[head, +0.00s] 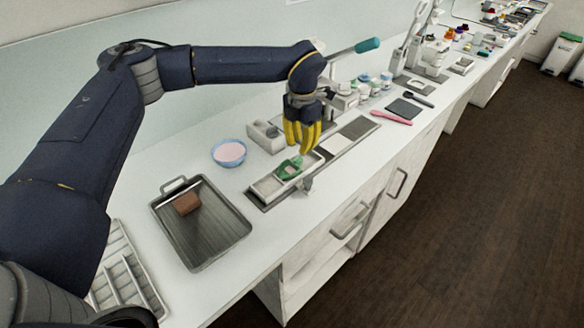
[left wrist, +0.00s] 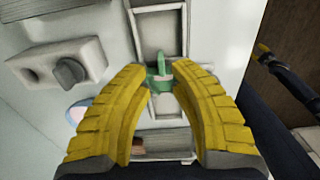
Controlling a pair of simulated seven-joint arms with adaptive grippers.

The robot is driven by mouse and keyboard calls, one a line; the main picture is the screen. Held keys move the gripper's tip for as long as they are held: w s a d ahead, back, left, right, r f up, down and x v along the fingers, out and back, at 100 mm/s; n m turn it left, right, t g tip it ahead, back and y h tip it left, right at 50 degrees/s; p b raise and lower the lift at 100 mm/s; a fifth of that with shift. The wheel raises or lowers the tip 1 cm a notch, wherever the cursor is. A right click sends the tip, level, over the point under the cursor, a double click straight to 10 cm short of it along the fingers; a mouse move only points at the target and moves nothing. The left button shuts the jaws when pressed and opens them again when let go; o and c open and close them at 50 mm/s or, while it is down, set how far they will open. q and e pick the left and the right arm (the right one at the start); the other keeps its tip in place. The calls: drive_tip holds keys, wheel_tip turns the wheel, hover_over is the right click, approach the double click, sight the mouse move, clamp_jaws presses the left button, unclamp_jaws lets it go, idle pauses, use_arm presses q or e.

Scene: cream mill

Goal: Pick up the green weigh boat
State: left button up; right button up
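The green weigh boat (head: 290,168) sits in a pale shallow tray (head: 264,188) on the white bench. In the left wrist view the weigh boat (left wrist: 159,79) lies between and just beyond the fingertips. My left gripper (head: 303,148) has yellow fingers pointing down, just above the boat. In the left wrist view its fingertips (left wrist: 162,68) are apart, with no clear grip on the boat. The fingers hide part of the tray. A dark arm with a yellow end, apparently my right gripper (left wrist: 264,49), shows small at the right of the wrist view.
A blue bowl with pink contents (head: 229,153) and a dark metal tray (head: 205,228) holding a brown block (head: 187,204) stand to the left. A grey boxy device (head: 266,136) is close behind the pale tray. A pink-handled tool (head: 392,118) lies right. The bench's front edge is near.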

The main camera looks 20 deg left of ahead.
sight(301, 156)
use_arm(q)
drive_tip(key=shift+d+f, duration=0.1)
drive_tip(key=shift+f, duration=3.15)
drive_tip(key=shift+o, duration=0.2)
clamp_jaws()
